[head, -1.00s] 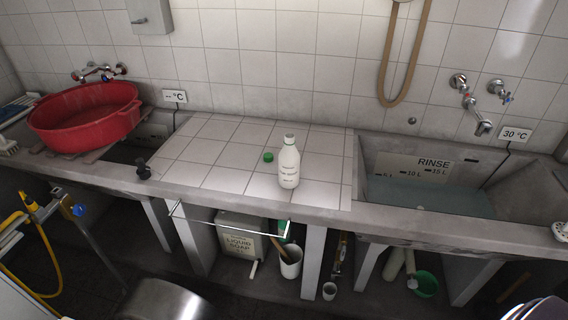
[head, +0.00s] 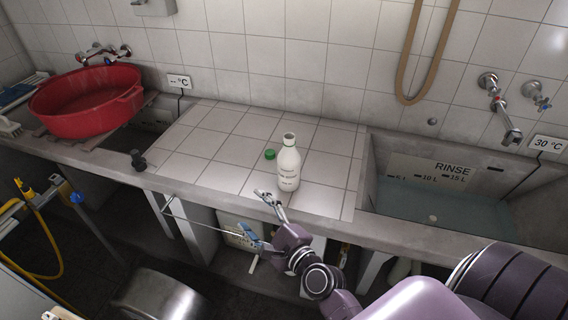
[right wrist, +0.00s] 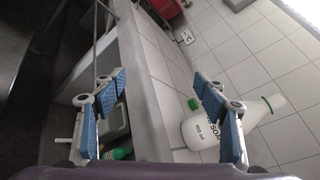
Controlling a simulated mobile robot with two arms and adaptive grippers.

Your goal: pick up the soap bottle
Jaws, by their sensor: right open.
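The white soap bottle (head: 288,168) stands upright and uncapped on the tiled counter (head: 225,150). A green cap (head: 270,154) lies just left of it. My right gripper (head: 257,214) is open and empty at the counter's front edge, in front of and left of the bottle. In the right wrist view the bottle (right wrist: 232,124) lies to the right, outside the open fingers (right wrist: 157,77), and one finger overlaps its lower part. The green cap (right wrist: 193,104) shows beside that finger. My left gripper is not in view.
A red basin (head: 88,100) sits on the left tub. The rinse tub (head: 430,205) with water is on the right. A thin rail (head: 205,228) runs along the counter front, near my right gripper.

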